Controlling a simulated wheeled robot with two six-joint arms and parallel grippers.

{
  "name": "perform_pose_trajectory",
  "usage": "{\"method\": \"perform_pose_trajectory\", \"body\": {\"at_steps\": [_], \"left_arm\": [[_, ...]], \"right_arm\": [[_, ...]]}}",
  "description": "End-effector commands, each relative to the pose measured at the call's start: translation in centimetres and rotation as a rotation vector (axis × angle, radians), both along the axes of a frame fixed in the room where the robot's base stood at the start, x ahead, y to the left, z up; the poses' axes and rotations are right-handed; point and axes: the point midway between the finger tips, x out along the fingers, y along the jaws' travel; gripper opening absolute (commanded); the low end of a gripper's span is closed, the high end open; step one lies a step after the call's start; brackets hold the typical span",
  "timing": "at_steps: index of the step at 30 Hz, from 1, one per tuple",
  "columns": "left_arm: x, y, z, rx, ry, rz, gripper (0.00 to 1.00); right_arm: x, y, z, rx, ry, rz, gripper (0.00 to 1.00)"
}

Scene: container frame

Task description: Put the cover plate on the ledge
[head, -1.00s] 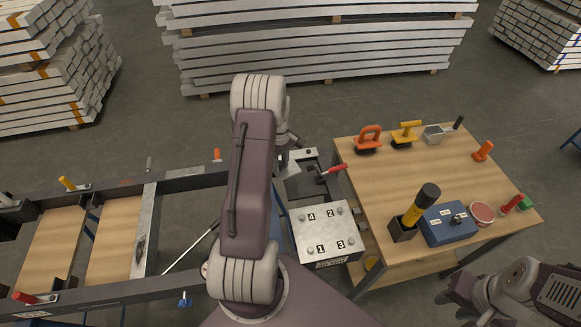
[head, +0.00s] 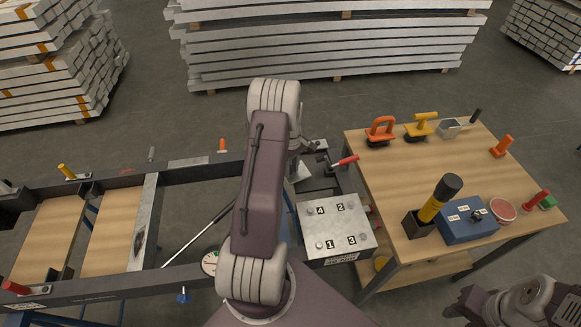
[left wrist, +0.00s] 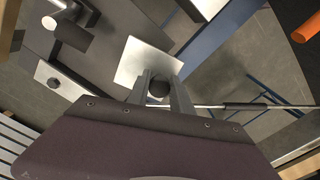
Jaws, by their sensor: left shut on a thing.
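The cover plate looks to be the bright, squarish metal plate (left wrist: 147,62) with a dark round knob (left wrist: 158,87) in the left wrist view. My left gripper (left wrist: 161,93) is shut on that knob. The plate hangs over a dark steel frame, and I cannot tell whether it touches it. In the head view my left arm hides most of the gripper and plate; a pale bit of the plate (head: 304,171) shows beside the arm. I cannot tell which surface is the ledge. My right gripper (head: 468,304) is at the bottom right, away from the table; its jaws are unclear.
A steel frame (head: 110,289) with wooden boards lies at left. A metal block (head: 335,228) with numbered bolts and a red-handled clamp (head: 343,162) stand right of my left arm. A wooden table (head: 400,180) at right carries tools and a blue box (head: 468,221).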

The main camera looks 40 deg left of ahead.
Motion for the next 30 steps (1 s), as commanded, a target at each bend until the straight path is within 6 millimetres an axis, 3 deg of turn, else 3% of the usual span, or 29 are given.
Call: {"method": "perform_pose_trajectory", "body": {"at_steps": [3, 15, 21, 30], "left_arm": [[0.0, 0.0, -2.1, 0.001, -0.001, 0.0, 0.0], [3.6, -2.8, -2.1, 0.001, -0.001, -0.002, 0.0], [3.6, -2.8, -3.2, 0.001, -0.002, 0.001, 0.0], [3.6, -2.8, -3.4, 0.001, -0.002, 0.0, 0.0]], "right_arm": [[0.0, 0.0, -1.9, 0.0, 0.0, 0.0, 0.36], [0.0, 0.0, -2.4, 0.0, 0.0, 0.0, 0.36], [0.0, 0.0, -3.0, 0.0, 0.0, 0.0, 0.36], [0.0, 0.0, -3.0, 0.0, 0.0, 0.0, 0.36]]}}
